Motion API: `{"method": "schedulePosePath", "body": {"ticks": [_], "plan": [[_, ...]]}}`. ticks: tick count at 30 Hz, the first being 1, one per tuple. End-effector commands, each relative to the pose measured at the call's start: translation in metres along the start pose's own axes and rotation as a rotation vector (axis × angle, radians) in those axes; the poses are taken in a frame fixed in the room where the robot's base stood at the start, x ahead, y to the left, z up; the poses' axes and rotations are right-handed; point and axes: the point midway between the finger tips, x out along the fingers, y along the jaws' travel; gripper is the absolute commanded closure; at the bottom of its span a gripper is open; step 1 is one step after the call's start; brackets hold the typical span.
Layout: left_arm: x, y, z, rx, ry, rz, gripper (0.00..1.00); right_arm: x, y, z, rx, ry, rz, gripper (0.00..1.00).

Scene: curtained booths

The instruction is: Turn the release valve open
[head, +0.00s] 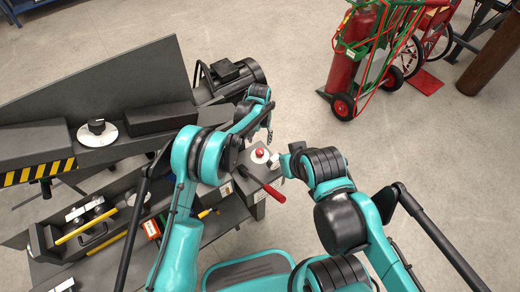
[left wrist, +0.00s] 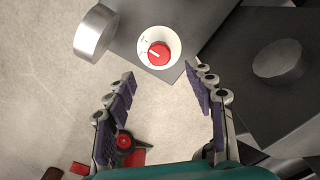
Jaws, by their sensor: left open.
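The release valve looks to be the red knob (left wrist: 158,53) on a round white dial (left wrist: 145,43) with small marks, in the left wrist view. A pale line crosses the knob's face. In the head view the red knob (head: 259,153) sits on top of the dark machine, just beyond a red-handled lever. My left gripper (left wrist: 160,76) is open and empty, its purple-padded fingers spread to either side below the knob, apart from it. In the head view the left gripper (head: 265,125) hangs beside the knob. My right arm's end (head: 291,162) is close to the right; its fingers do not show.
A red-handled lever (head: 270,190) juts out near the knob. A silver cylinder (left wrist: 95,32) stands beside the dial. A tool tray (head: 90,228) is lower left. A cart with a red cylinder (head: 352,50) stands on open floor.

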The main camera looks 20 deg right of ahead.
Motion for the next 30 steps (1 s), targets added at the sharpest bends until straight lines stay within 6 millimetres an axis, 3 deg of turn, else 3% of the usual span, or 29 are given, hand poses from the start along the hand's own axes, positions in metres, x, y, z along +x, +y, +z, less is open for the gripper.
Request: {"method": "schedulePosePath", "body": {"ticks": [8,18,26,27,30], "plan": [[0.029,0.002,0.0,0.003,-0.005,-0.001,0.46,0.008,0.0,0.006,0.0,0.0,0.0,1.0],[0.08,0.002,0.0,0.002,-0.004,0.0,0.46,0.025,0.0,0.018,0.0,0.0,0.0,1.0],[0.082,0.002,0.0,0.002,-0.004,0.0,0.46,0.024,0.0,0.017,0.0,0.0,0.0,1.0],[0.082,0.002,0.0,0.002,-0.004,0.0,0.48,0.024,0.0,0.017,0.0,0.0,0.0,1.0],[0.082,0.002,0.0,0.002,-0.004,0.0,0.75,0.024,0.0,0.017,0.0,0.0,0.0,1.0]]}}
